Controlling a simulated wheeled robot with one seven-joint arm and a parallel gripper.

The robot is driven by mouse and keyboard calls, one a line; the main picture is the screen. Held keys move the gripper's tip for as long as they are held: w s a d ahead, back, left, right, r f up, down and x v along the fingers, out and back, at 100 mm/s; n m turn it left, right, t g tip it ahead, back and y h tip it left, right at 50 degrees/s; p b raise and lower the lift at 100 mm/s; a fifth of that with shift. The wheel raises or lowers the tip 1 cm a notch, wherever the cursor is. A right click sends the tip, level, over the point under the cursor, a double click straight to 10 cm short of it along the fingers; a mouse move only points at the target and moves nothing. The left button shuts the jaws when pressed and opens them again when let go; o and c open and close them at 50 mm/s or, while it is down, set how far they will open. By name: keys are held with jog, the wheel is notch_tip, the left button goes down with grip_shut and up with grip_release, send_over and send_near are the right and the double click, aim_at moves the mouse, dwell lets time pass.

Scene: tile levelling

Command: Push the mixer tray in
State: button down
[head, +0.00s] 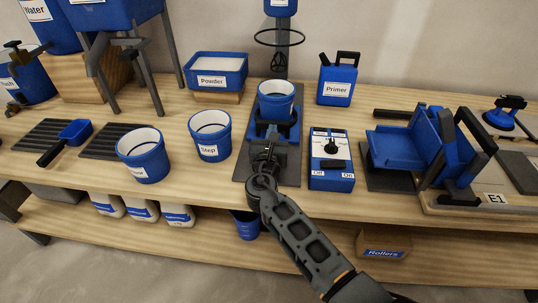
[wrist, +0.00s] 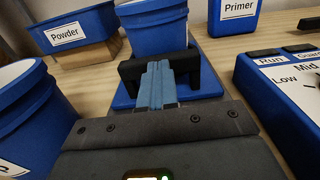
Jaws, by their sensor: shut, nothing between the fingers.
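The blue mixer tray (head: 292,130) lies on the dark base plate (head: 289,172) of the mixer stand, with a blue bucket (head: 276,103) on it. In the wrist view the tray (wrist: 211,92) has a black handle (wrist: 131,70) across its near side. My gripper (head: 267,152) is shut and empty, just in front of the tray. In the wrist view its fingertips (wrist: 158,68) are at the middle of the handle and hide part of it. I cannot tell whether they touch it. The mixer's whisk (head: 280,64) hangs above and behind the bucket.
A control box (head: 331,170) stands close on the right, and a Primer can (head: 337,82) behind it. Blue buckets (head: 210,137) (head: 143,155) stand on the left, with a Powder bin (head: 217,72) farther back. A hinged blue device (head: 405,145) is at the right.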

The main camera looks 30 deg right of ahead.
aim_at(275, 121)
jog(key=b+x, duration=0.2)
jog(key=x, duration=0.4)
jog(key=shift+w+d, duration=0.2)
jog(key=shift+w+d+r, duration=0.15)
jog(key=shift+w+d, duration=0.05)
jog(key=shift+w, duration=0.05)
jog(key=shift+d, duration=0.1)
